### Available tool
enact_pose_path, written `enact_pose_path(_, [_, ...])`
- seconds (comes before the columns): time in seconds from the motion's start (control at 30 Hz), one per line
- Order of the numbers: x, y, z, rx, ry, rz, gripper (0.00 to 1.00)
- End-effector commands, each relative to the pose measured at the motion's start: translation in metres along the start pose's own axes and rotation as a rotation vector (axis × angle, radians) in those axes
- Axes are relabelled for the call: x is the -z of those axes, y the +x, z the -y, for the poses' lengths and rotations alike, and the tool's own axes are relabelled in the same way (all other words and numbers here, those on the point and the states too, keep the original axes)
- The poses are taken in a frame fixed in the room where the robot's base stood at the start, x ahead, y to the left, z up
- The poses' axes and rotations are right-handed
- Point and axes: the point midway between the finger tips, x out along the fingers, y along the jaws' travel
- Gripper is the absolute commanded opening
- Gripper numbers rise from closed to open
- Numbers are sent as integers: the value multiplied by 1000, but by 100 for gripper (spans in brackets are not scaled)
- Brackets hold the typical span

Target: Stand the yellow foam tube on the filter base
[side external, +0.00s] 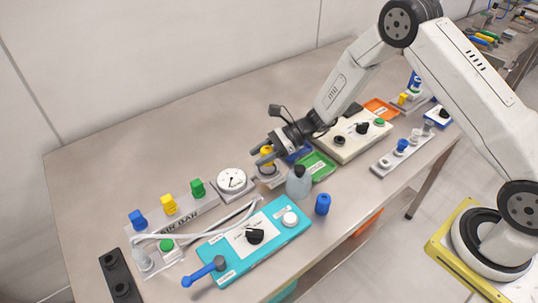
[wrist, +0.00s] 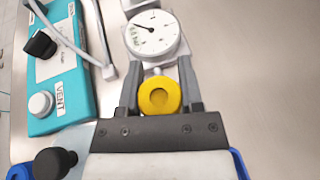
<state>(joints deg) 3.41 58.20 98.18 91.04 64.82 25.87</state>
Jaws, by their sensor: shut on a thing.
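The yellow foam tube (side external: 267,153) is between the fingers of my gripper (side external: 262,155), which is shut on it. In the wrist view the tube (wrist: 160,96) shows from above as a yellow ring with a darker centre, between the two grey fingers of the gripper (wrist: 158,82). The tube looks about upright. A grey base (side external: 268,180), which looks like the filter base, is right below it in the side view. The tube and fingers hide most of its top, so I cannot tell if the tube touches it.
A white round gauge (side external: 231,181) stands just left of the base. A grey bottle (side external: 299,182) and a green tray (side external: 318,165) are close on the right. A teal panel (side external: 230,248) with a hose lies in front. The table's back left is clear.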

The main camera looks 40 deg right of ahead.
Motion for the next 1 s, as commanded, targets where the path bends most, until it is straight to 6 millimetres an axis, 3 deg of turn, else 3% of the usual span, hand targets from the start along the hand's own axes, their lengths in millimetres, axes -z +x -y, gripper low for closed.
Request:
enact_pose_path(0.2, [19, 7, 0, 0, 1, -1, 0])
enact_pose_path(0.73, [24, 10, 0, 1, -1, 0, 0])
enact_pose_path(0.77, [24, 9, 0, 1, -1, 0, 56])
enact_pose_path(0.8, [24, 9, 0, 1, -1, 0, 69])
enact_pose_path(0.83, [24, 9, 0, 1, -1, 0, 79])
enact_pose_path(0.87, [24, 9, 0, 1, -1, 0, 82])
enact_pose_path(1.0, [24, 9, 0, 1, -1, 0, 82])
